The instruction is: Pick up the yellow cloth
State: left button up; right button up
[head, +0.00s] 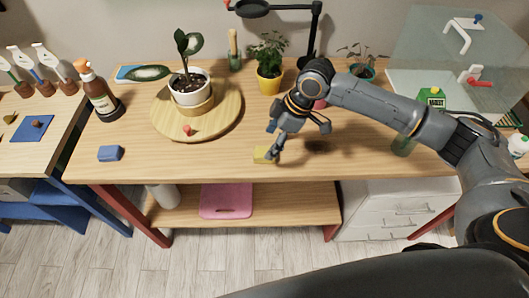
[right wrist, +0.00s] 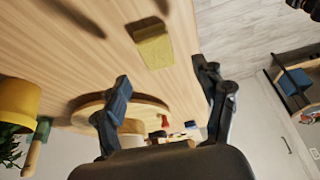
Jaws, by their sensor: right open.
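The yellow cloth (head: 261,154) is a small folded block lying on the wooden bench near its front edge, left of centre. It also shows in the right wrist view (right wrist: 153,47), just beyond the fingertips and roughly between them. My right gripper (head: 273,142) is open and empty, just above and to the right of the cloth in the head view. One finger overlaps the cloth's right side there; I cannot tell whether it touches. My left gripper is not in view.
A round wooden board (head: 222,127) with a potted plant (head: 190,88) stands to the left. A blue block (head: 110,153) lies near the front edge. A yellow pot (head: 269,81) is behind my right arm.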

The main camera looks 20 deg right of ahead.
aim_at(264, 151)
jog(key=x, duration=0.2)
jog(key=p+x, duration=0.1)
jog(key=x, duration=0.2)
jog(key=shift+d+f, duration=0.15)
jog(key=shift+d, duration=0.05)
jog(key=shift+c, duration=0.4)
jog(key=c, duration=1)
